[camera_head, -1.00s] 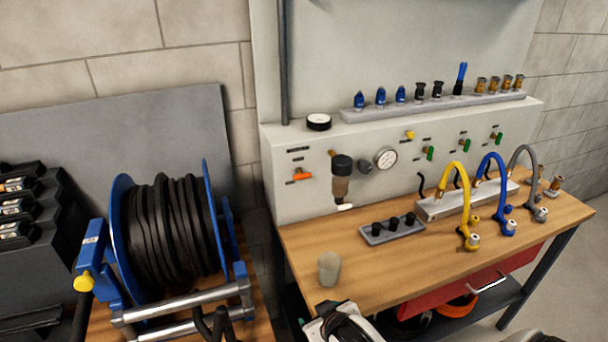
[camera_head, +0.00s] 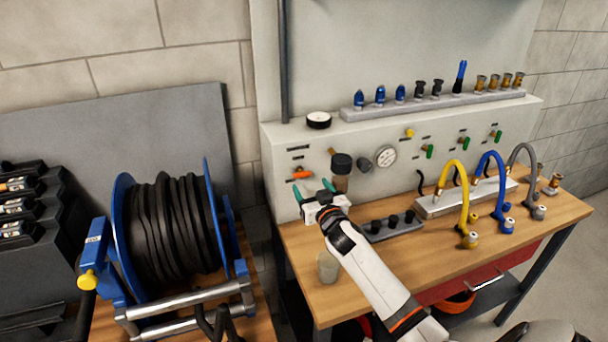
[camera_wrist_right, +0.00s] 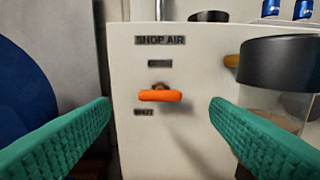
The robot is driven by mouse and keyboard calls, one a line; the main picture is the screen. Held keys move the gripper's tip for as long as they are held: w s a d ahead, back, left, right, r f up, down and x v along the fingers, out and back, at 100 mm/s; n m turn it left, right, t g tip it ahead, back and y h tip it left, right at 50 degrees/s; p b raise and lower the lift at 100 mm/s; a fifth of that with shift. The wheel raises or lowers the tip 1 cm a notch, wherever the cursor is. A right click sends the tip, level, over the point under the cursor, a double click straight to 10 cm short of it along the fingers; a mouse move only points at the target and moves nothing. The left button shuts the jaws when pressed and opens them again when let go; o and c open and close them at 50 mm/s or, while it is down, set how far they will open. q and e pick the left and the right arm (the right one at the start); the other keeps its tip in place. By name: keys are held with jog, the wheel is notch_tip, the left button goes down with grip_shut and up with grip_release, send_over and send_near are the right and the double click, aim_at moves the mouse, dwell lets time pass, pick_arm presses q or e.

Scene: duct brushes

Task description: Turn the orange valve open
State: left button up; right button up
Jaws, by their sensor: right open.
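The orange valve (camera_head: 302,175) is a short handle on the left of the pale panel's front face. In the right wrist view the valve handle (camera_wrist_right: 160,95) lies level, under a "SHOP AIR" label (camera_wrist_right: 160,41). My right gripper (camera_head: 313,188) is just in front of and below the valve in the head view, its green fingers open and pointing at the panel. In the right wrist view the two fingers (camera_wrist_right: 160,112) stand apart on either side of the handle, not touching it. My left gripper is not in view.
A black-topped filter bowl (camera_head: 341,165) sits close to the right of the valve. A gauge (camera_head: 386,157) is further right. A grey cup (camera_head: 328,267) and a black-knobbed block (camera_head: 390,226) stand on the bench beside my right arm. A blue hose reel (camera_head: 165,240) is at left.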

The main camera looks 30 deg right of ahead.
aim_at(303, 175)
jog(key=x, duration=0.6)
jog(key=shift+w+d, duration=0.1)
jog(key=shift+w, duration=0.2)
jog(key=shift+c, duration=0.3)
jog(key=c, duration=0.9)
